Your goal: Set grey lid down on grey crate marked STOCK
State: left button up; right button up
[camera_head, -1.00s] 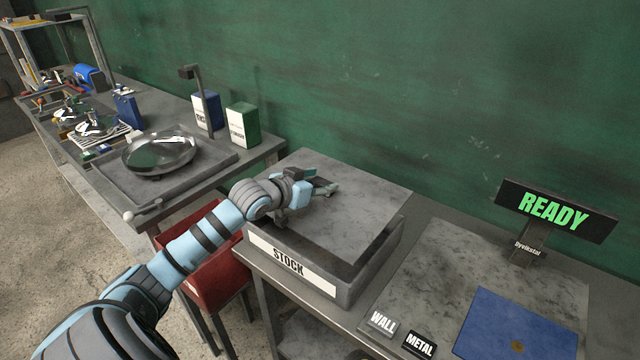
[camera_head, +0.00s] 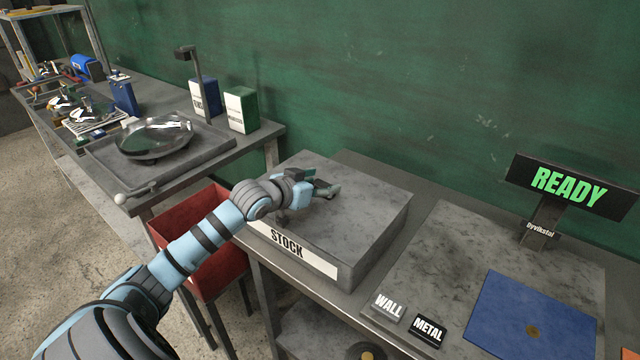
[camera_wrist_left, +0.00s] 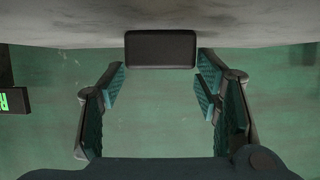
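The grey lid (camera_head: 362,205) lies level on the grey crate marked STOCK (camera_head: 318,262), covering its top. I see no gap between them along the front and right sides. My left gripper (camera_head: 322,189) is over the lid's left part. In the left wrist view, the fingers of my left gripper (camera_wrist_left: 161,68) stand on both sides of the lid's dark handle (camera_wrist_left: 160,50), their pads against its ends. The lid's grey surface fills the top of that view. The inside of the crate is hidden. My right gripper is in neither view.
Right of the crate are WALL (camera_head: 388,305) and METAL (camera_head: 428,330) blocks, a blue sheet (camera_head: 530,315) and a READY sign (camera_head: 568,187). A red bin (camera_head: 190,220) stands left of the crate. A bench behind holds a shiny dish (camera_head: 155,138) on a tray.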

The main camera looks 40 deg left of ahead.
aim_at(320, 198)
pick_arm(q)
jog(key=shift+o, duration=0.9)
notch_tip(320, 198, up, 10)
